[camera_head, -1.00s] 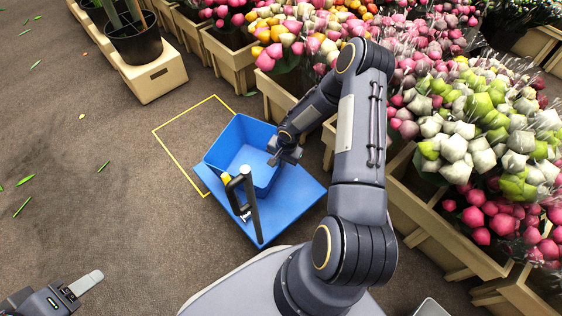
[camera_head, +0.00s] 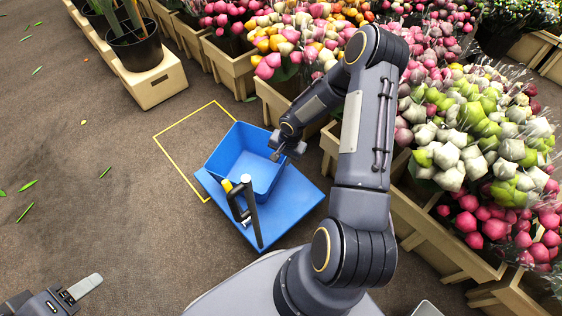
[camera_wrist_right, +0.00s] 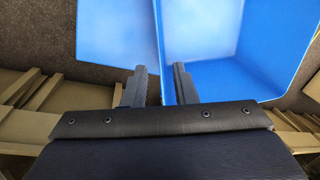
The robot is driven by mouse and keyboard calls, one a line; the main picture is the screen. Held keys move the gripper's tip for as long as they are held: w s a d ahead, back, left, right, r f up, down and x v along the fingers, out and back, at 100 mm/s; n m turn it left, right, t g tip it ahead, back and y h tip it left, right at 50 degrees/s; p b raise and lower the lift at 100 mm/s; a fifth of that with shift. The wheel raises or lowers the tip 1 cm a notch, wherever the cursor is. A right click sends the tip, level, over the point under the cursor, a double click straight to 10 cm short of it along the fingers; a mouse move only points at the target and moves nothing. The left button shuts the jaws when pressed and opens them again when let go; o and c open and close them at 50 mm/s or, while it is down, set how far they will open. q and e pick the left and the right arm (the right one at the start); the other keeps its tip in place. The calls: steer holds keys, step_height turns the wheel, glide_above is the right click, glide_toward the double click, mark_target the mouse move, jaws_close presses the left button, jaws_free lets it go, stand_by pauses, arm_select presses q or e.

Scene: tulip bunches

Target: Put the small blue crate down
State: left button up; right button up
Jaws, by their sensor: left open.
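The small blue crate (camera_head: 238,150) stands upright on a flat blue platform (camera_head: 291,206) in the head view, its inside empty as far as I can see. My right gripper (camera_head: 283,150) is at the crate's right rim. In the right wrist view, the fingers of my right gripper (camera_wrist_right: 159,72) are apart, one on each side of the crate wall's line, with gaps to it. The crate's inside (camera_wrist_right: 205,45) lies to the right there. My left gripper (camera_head: 76,290) is open and empty at the lower left, far from the crate.
A black handle (camera_head: 252,210) stands up at the platform's near side. A yellow outline (camera_head: 178,168) marks the floor on the left. Wooden planters (camera_head: 440,228) with tulip bunches line the right and back. A potted plant (camera_head: 138,50) stands back left. Floor on the left is mostly free.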

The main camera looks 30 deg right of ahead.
steer(key=s+a+r+n+t+p, duration=0.1)
steer(key=s+r+n, duration=0.15)
steer(key=r, duration=1.05)
steer(key=s+a+r+n, duration=0.15)
steer(key=s+r, duration=0.25)
steer(key=r, duration=0.9)
steer(key=s+a+r+n+t+y, duration=0.1)
steer(key=s+a+r+n, duration=0.2)
steer(key=s, duration=0.4)
steer(key=s+a+r+n+t+y, duration=0.2)
steer(key=s+a+r+n, duration=0.1)
steer(key=s+a+r, duration=0.2)
steer(key=s+a, duration=0.2)
steer(key=s, duration=0.1)
steer(key=shift+a+r, duration=0.2)
steer(key=shift+r, duration=0.15)
